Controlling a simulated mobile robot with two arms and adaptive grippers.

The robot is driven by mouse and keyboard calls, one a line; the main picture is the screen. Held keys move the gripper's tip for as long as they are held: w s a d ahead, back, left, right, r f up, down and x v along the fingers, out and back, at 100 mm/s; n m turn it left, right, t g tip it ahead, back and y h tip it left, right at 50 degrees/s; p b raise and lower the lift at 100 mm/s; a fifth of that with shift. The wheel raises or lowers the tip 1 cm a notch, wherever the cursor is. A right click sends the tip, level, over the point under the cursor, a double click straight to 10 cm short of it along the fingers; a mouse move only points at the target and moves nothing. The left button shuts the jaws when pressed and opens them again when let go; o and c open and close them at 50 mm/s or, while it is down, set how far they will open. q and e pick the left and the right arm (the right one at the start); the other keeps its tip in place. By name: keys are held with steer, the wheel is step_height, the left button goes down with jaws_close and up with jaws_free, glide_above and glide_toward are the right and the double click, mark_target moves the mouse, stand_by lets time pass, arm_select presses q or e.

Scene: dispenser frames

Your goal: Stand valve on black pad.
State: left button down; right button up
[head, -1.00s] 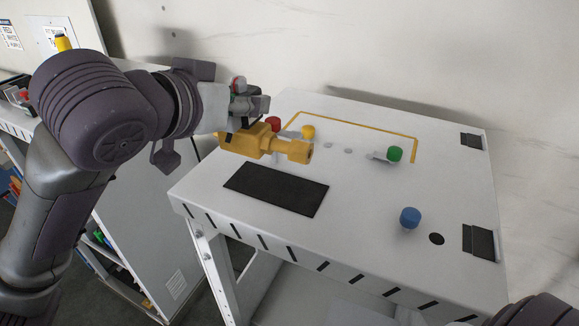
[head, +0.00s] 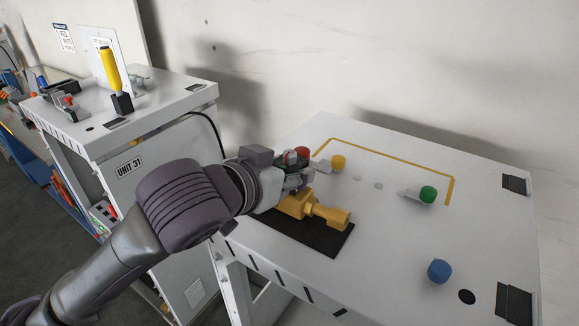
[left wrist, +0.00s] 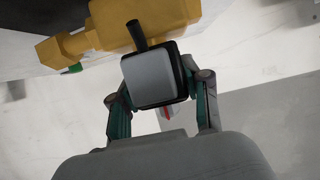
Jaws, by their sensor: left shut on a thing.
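The yellow valve (head: 330,214) is over the black pad (head: 322,246) in the head view, its long body lying level and its narrower end pointing right. I cannot tell whether it touches the pad. My left gripper (head: 290,186) is shut on the valve at its left part and hides that part. My right gripper is out of view.
The white table (head: 400,240) carries red (head: 302,151), yellow (head: 338,162), green (head: 428,194) and blue (head: 438,270) knobs. The blue knob stands right of the pad, with clear surface between. Another unit (head: 150,140) with a yellow-handled lever (head: 111,70) stands at left.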

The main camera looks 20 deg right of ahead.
arm_select(q)
steer(key=shift+a, duration=0.15)
steer(key=shift+f, duration=0.1)
steer(key=c, duration=0.5)
jaws_free()
steer(key=shift+f, duration=0.1)
steer(key=shift+c, duration=0.2)
steer(key=shift+s, duration=0.1)
steer(key=shift+r, duration=0.2)
steer(key=shift+b+v, duration=0.9)
steer(key=shift+v, duration=5)
